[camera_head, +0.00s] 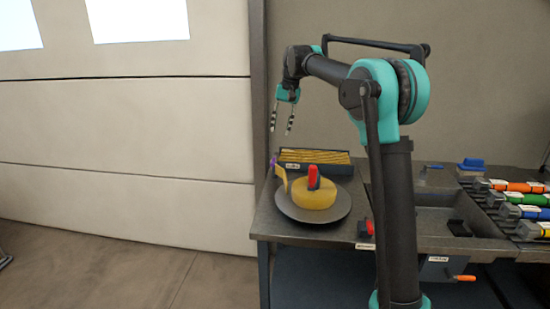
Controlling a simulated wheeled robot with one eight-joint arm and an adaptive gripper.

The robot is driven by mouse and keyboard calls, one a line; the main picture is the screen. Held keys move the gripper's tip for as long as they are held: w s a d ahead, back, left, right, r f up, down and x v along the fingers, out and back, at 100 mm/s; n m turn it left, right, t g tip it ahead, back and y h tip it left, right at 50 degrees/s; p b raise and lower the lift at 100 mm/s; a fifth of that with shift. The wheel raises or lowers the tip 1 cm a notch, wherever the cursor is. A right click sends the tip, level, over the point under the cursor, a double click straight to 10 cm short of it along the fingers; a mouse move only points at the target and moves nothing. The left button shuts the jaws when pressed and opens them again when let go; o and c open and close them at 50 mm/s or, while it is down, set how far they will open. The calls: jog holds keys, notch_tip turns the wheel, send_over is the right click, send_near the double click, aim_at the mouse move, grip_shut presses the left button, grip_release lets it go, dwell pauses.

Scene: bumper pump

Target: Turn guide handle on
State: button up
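My gripper (281,131) hangs in the air above the left end of the workbench, fingers pointing down, apart and empty. Below it, a yellow round part (312,200) sits on a dark disc (335,210) on the bench. A red upright handle (313,177) stands on the yellow part. A yellow upright piece with a purple tip (281,174) stands at the disc's left edge. I cannot tell for certain which of these is the guide handle. My gripper touches none of them.
A dark box with a yellow ribbed top (315,157) lies behind the disc. A red knob (365,228) is at the bench front. Orange, green and blue tools (520,187) lie in a rack on the right. Open floor (130,260) is left of the bench.

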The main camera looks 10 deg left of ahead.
aim_at(273, 161)
jog(key=a+f, duration=0.1)
jog(key=f, duration=0.7)
jog(key=a+f, duration=0.1)
jog(key=f, duration=0.4)
jog(key=shift+a+f, duration=0.1)
jog(key=shift+a, duration=0.2)
jog(key=shift+c, duration=0.5)
grip_shut()
